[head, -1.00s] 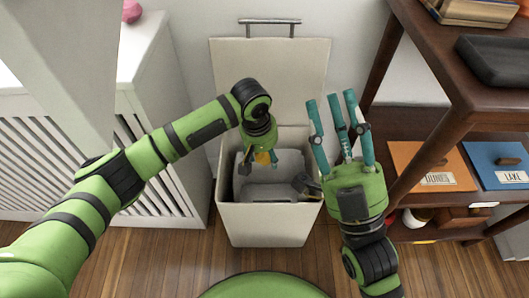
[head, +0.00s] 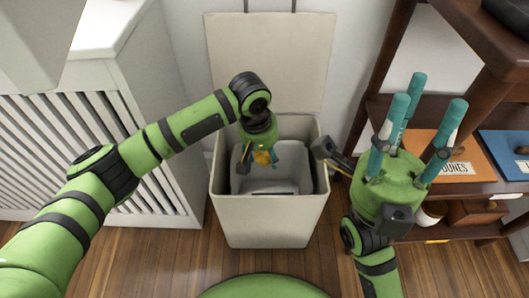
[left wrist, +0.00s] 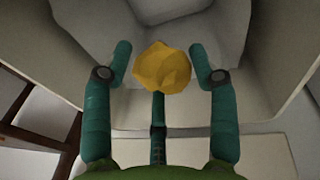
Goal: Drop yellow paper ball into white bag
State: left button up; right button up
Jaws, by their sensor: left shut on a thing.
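My left gripper (head: 262,158) is shut on the yellow paper ball (head: 264,157), over the open mouth of a white bin (head: 265,222). A pale, bag-like liner (head: 272,180) shows inside the bin. In the left wrist view the crumpled ball (left wrist: 162,68) sits between the teal fingertips, with the pale liner (left wrist: 215,25) beyond it. The fingers partly hide the ball in the head view. My right gripper (head: 425,105) is to the right of the bin, its teal fingers spread upward, open and empty.
The bin's lid (head: 270,60) stands open against the wall. A white slatted radiator cover (head: 130,110) is on the left. A dark wooden shelf (head: 375,75) with an orange box (head: 455,150) and a blue box (head: 505,150) stands on the right, close to my right gripper.

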aim_at(258, 156)
pick_arm(q)
jog(key=o, duration=0.8)
jog(key=shift+o, duration=0.2)
notch_tip(258, 156, up, 12)
jog(key=s+a, duration=0.1)
jog(key=shift+s+a, duration=0.2)
jog(key=shift+a, duration=0.1)
